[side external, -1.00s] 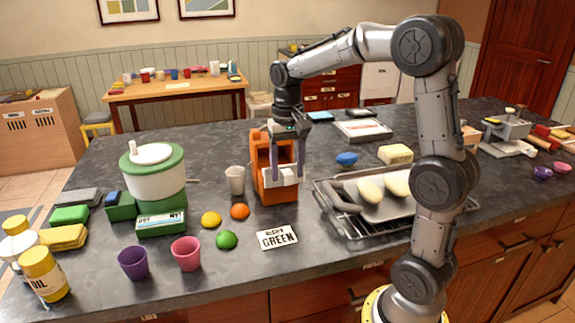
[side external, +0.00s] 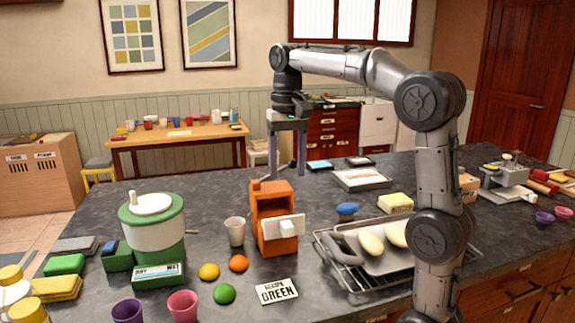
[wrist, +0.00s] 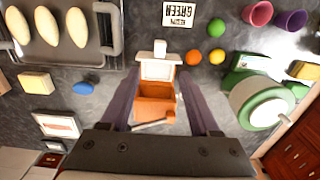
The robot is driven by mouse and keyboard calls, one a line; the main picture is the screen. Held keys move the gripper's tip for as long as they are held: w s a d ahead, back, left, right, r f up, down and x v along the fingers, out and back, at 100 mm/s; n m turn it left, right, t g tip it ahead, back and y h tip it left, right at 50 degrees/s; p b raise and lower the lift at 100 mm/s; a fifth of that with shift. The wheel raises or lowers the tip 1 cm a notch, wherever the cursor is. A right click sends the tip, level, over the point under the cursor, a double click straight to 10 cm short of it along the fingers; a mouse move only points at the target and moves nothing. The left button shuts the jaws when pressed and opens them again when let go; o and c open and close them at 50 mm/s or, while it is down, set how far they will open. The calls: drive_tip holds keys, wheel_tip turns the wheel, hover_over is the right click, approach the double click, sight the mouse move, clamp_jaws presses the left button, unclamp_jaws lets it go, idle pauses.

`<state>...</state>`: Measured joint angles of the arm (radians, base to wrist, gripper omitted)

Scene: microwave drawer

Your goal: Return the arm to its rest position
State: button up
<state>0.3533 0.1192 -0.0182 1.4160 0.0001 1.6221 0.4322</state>
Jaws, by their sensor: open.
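My gripper (side external: 286,172) is open and empty, its two fingers pointing down above and behind the orange microwave box (side external: 259,218). In the wrist view, my gripper (wrist: 160,108) has its fingers apart on either side of the orange box (wrist: 154,107) below it. The box has a white front panel (side external: 296,225) with a block-shaped handle, jutting out from the box. The wrist view shows the panel (wrist: 158,70) sticking out and an open orange interior behind it. Nothing shows between the fingers.
A wire rack with a grey tray (side external: 350,262) holding pale loaves stands right of the box. Space above the counter is clear.

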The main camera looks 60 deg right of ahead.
idle(0.4)
drive_tip(key=s+a+r+n+t, duration=0.2)
drive_tip(key=s+a+n, duration=0.1)
drive_tip(key=s+a, duration=0.65)
drive_tip(key=s+a+f+n+t, duration=0.1)
drive_tip(key=s+f+n, duration=0.2)
drive_tip(key=f, duration=0.4)
drive_tip(key=s+a+f+n+t, duration=0.2)
drive_tip(key=s+f+n, duration=0.1)
drive_tip(key=f, duration=0.3)
drive_tip(key=shift+s+f+t, duration=0.3)
drive_tip(key=shift+s+f, duration=0.05)
drive_tip(key=shift+s, duration=0.5)
